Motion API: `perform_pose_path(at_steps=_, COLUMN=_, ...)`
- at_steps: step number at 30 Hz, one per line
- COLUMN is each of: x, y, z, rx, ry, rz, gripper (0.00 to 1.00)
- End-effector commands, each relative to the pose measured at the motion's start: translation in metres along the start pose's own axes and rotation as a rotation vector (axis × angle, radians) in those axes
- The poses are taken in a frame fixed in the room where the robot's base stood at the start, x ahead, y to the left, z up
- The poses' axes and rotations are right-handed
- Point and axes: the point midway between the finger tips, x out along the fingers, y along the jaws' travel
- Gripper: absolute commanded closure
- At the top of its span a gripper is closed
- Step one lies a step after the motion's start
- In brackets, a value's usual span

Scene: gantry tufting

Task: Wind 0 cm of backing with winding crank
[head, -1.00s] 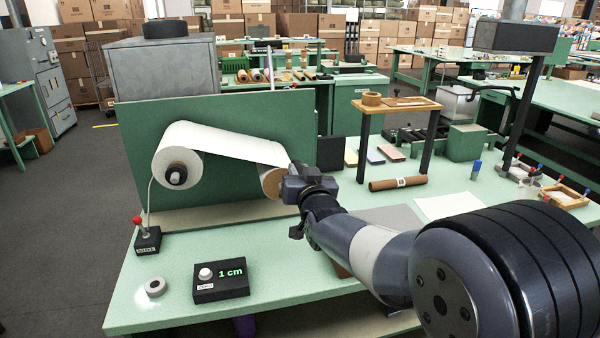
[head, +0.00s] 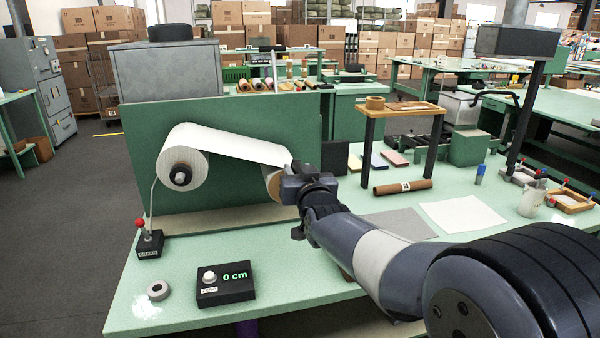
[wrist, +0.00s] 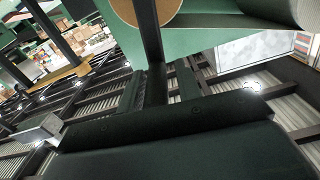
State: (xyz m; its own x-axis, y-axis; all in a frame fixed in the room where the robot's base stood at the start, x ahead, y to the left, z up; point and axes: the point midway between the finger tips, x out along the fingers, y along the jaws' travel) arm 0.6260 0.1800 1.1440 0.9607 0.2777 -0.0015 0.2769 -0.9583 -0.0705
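The white backing (head: 235,145) runs from a supply roll (head: 182,168) on the left of the green panel to a take-up roll (head: 272,180) on the right. The counter box (head: 225,284) on the table shows 0 cm. My gripper (head: 290,186) is at the take-up roll, covering its right side. The winding crank cannot be made out behind it. In the wrist view, the brown roll end (wrist: 146,8) is at the top, with a dark bar in front of it. The fingertips cannot be told apart, so I cannot see whether the gripper is open or shut.
A red-knobbed brake lever (head: 148,240) stands at the front left, near a grey tape ring (head: 158,290). A wooden stand (head: 400,110) is at the back, with a brown tube (head: 403,187) before it. A white sheet (head: 462,213) lies at right.

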Motion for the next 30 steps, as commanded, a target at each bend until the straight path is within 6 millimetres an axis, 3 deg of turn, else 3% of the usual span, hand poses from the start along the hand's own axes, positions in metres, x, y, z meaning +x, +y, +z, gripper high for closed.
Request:
perform_pose_path(at_steps=3, x=0.0, y=0.0, z=0.0, rx=-0.001, ry=0.001, rz=0.001, gripper=0.59)
perform_pose_path(at_steps=14, x=-0.008, y=0.001, z=-0.001, rx=-0.001, ry=0.003, rz=0.001, gripper=0.59)
perform_pose_path(at_steps=30, x=-0.09, y=0.0, z=0.0, rx=-0.001, ry=0.003, rz=0.0, gripper=0.59)
